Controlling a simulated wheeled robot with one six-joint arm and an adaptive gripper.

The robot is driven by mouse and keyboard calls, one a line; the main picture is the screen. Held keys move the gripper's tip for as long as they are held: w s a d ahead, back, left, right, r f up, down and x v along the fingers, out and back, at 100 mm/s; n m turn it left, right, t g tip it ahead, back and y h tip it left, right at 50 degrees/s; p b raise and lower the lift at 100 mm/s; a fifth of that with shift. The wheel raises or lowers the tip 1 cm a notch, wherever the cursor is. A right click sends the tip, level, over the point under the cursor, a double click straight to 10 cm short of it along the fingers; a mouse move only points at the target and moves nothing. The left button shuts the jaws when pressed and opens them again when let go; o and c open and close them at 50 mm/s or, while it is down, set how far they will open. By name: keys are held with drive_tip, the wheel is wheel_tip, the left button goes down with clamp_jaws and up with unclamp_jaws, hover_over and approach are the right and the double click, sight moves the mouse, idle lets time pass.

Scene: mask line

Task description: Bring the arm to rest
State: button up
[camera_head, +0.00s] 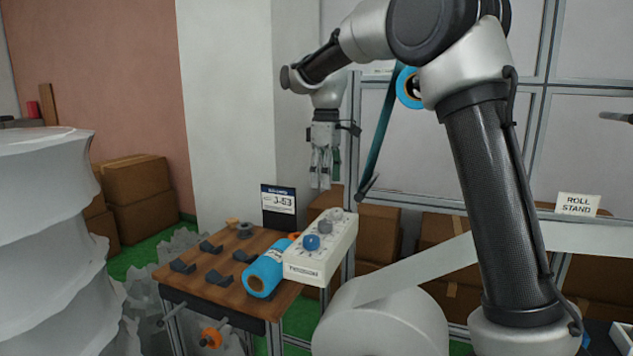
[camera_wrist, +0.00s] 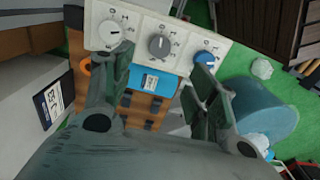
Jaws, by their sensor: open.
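My arm rises at the right of the head view and bends over to the left. My gripper (camera_head: 322,180) hangs from its end, pointing down, above the back of the wooden table and the white knob box. In the wrist view my gripper (camera_wrist: 160,95) shows two fingers spread apart with nothing between them. Past the fingers lie the white knob box (camera_wrist: 135,50) and the blue roll (camera_wrist: 152,81). The gripper appears apart from everything below it.
A wooden table (camera_head: 205,281) carries a blue roll (camera_head: 265,272), dark holders and a J-53 sign (camera_head: 279,205). The white knob box (camera_head: 318,262) stands at its right. Large white rolls (camera_head: 40,230) fill the left. Cardboard boxes (camera_head: 135,190) stand behind. A roll stand sign (camera_head: 577,205) is at right.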

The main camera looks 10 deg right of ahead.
drive_tip(key=s+d+r+m+t, duration=0.15)
drive_tip(key=s+d+m, duration=0.35)
drive_tip(key=s, duration=0.7)
drive_tip(key=s+d+r+m+t, duration=0.1)
drive_tip(key=s+d+m+t, duration=0.15)
drive_tip(key=s+d, duration=0.7)
drive_tip(key=s+f+m, duration=0.3)
drive_tip(key=s+f, duration=0.3)
drive_tip(key=s, duration=0.6)
drive_tip(key=shift+s+d+f, duration=0.15)
drive_tip(key=shift+s, duration=0.05)
